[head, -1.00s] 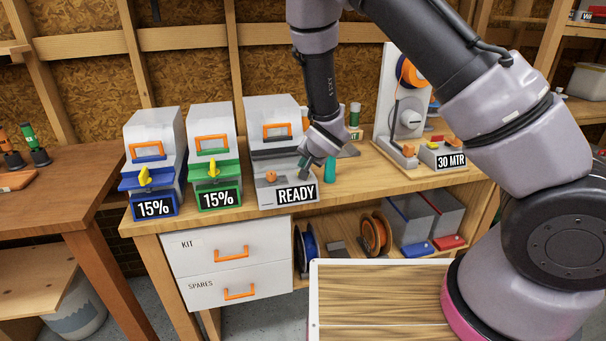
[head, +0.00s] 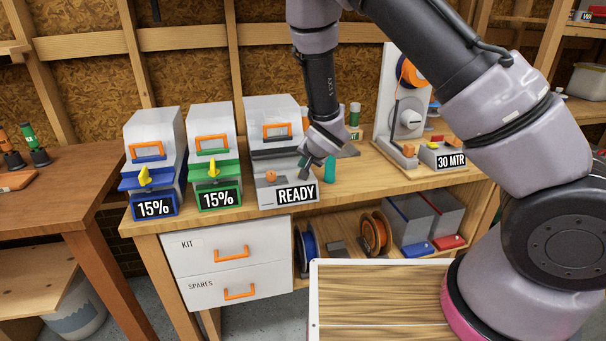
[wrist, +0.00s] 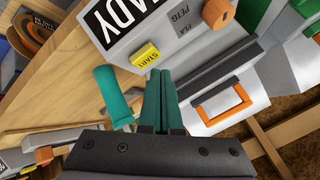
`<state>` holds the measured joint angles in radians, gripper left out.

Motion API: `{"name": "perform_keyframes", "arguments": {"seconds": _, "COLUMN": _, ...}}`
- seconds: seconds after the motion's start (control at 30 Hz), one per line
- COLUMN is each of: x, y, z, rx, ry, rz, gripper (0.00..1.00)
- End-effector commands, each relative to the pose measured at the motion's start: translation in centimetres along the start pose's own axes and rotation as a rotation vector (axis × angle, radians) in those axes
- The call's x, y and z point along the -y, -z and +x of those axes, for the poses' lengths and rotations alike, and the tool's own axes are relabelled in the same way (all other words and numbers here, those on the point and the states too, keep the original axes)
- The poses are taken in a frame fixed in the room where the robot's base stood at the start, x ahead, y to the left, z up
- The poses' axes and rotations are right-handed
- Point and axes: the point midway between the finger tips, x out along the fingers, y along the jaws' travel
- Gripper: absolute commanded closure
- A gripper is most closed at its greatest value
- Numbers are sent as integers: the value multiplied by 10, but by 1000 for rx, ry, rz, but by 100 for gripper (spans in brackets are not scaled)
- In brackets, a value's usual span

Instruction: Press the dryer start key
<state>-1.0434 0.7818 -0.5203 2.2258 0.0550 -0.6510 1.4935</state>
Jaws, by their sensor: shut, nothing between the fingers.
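The grey dryer (head: 271,109) with the READY display (head: 296,194) stands on the bench, the rightmost of three dryers. In the head view my arm hides the key. My gripper (head: 305,168) is at the right side of the dryer's front, pointing down. In the wrist view its two teal fingers (wrist: 161,76) are shut together and empty, with the tips close beside the key. I cannot tell whether they touch it.
A teal cylinder (wrist: 112,95) stands close beside my fingers. Blue (head: 154,140) and green (head: 211,130) dryers reading 15% stand to the left. A spool machine with a 30 MTR display (head: 451,161) is to the right.

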Motion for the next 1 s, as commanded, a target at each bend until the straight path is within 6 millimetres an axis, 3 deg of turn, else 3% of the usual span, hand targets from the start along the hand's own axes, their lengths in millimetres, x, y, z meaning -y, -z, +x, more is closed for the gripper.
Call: {"name": "perform_keyframes", "arguments": {"seconds": 1.0, "x": -4, "y": -4, "z": 6, "rx": 0, "ry": 0, "rz": 0, "gripper": 100}}
